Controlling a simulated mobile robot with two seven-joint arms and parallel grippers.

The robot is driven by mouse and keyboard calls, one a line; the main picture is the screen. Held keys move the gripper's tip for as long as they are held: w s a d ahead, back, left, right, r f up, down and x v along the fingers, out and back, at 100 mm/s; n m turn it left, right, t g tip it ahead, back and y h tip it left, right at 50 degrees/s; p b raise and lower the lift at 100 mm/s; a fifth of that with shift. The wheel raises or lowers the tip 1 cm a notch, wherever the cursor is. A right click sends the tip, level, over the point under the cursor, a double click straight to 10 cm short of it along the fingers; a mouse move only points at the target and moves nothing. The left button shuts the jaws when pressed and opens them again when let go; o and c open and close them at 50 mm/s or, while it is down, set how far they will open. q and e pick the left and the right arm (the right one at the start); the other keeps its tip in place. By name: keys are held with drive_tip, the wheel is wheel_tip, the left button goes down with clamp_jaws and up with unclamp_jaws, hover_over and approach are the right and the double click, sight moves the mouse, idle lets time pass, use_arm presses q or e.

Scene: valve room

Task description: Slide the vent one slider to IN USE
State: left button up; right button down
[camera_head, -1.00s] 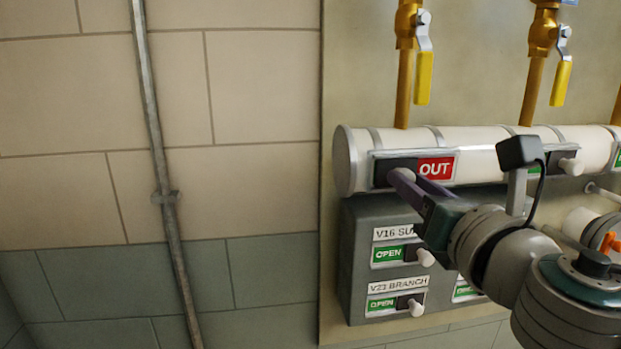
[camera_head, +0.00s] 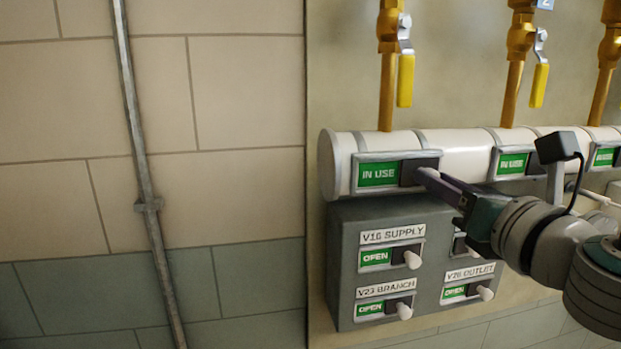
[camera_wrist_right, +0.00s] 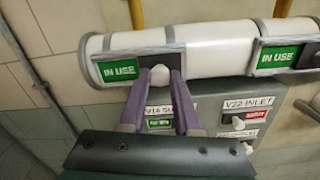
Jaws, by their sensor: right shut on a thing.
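The leftmost slider on the white pipe shows a green IN USE label (camera_head: 379,174), with its dark slide plate (camera_head: 420,168) at the right end of the frame. It also shows in the right wrist view (camera_wrist_right: 119,69). My right gripper (camera_head: 428,177) is at this slide plate. In the right wrist view its purple fingers (camera_wrist_right: 160,88) are closed around the pale slider knob (camera_wrist_right: 160,76). My left gripper is not in view.
A grey box (camera_head: 345,240) below the pipe carries several small sliders with knobs, including V16 SUPPLY (camera_head: 392,236). Yellow-handled valves (camera_head: 405,80) hang above. A metal conduit (camera_head: 140,130) runs down the wall at left, where there is free room.

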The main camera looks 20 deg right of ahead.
drive_tip(key=shift+d, duration=0.15)
drive_tip(key=c, duration=0.6)
unclamp_jaws()
drive_tip(key=shift+s, duration=0.1)
drive_tip(key=b+v, duration=0.3)
drive_tip(key=v, duration=0.6)
drive_tip(key=shift+s, duration=0.35)
